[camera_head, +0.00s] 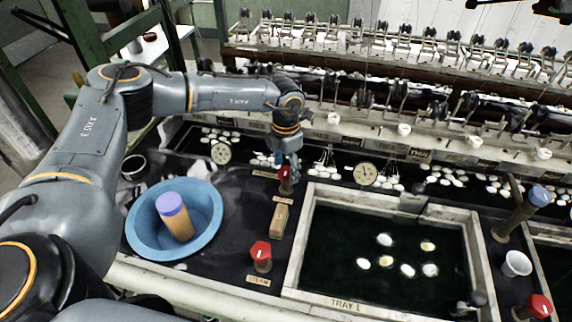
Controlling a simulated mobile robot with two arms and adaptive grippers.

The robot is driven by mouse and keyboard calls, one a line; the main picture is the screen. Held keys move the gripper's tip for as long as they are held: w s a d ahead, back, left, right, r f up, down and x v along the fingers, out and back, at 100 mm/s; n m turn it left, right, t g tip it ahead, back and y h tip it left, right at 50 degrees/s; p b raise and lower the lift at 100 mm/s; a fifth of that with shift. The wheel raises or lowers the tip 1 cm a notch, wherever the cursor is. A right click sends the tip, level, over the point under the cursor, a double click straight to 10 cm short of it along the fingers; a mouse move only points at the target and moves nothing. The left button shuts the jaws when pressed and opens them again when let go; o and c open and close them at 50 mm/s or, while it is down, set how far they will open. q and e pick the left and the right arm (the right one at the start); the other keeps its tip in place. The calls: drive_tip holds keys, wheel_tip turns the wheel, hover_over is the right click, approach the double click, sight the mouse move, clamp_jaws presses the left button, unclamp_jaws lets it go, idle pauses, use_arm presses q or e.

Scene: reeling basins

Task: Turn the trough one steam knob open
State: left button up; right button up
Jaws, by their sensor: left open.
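My left arm reaches in from the left. Its left gripper (287,160) points down and is open, right above a red-topped knob (286,177) behind the wooden block. The fingers partly cover that knob, and I cannot tell whether they touch it. A second red knob (261,252) stands nearer the front edge, left of the basin marked TRAY 1 (346,303); a small label (258,281) lies in front of it. The labels are too small to read surely, so I cannot tell which red knob is the steam one. My right gripper is out of view.
A blue bowl (136,232) holding a purple-topped cylinder (176,215) stands left of the knobs. A wooden block (279,220) lies between the two knobs. Another red knob (539,305) is at the lower right.

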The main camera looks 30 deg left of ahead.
use_arm(q)
drive_tip(key=shift+f, duration=0.1)
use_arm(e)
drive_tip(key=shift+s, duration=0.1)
use_arm(q)
drive_tip(key=c, duration=1.2)
drive_tip(key=shift+o, duration=0.2)
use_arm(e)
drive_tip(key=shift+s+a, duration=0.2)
use_arm(q)
drive_tip(key=shift+n, duration=0.3)
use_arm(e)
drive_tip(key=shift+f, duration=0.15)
use_arm(q)
drive_tip(key=n+b, duration=0.1)
drive_tip(key=n, duration=0.2)
drive_tip(key=shift+f+n, duration=0.1)
drive_tip(key=shift+n, duration=0.3)
drive_tip(key=n, duration=0.4)
drive_tip(key=shift+b, duration=0.35)
drive_tip(key=n, duration=0.8)
drive_tip(key=shift+b, duration=0.4)
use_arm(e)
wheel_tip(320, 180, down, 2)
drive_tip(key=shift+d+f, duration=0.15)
use_arm(q)
drive_tip(key=shift+n, duration=0.4)
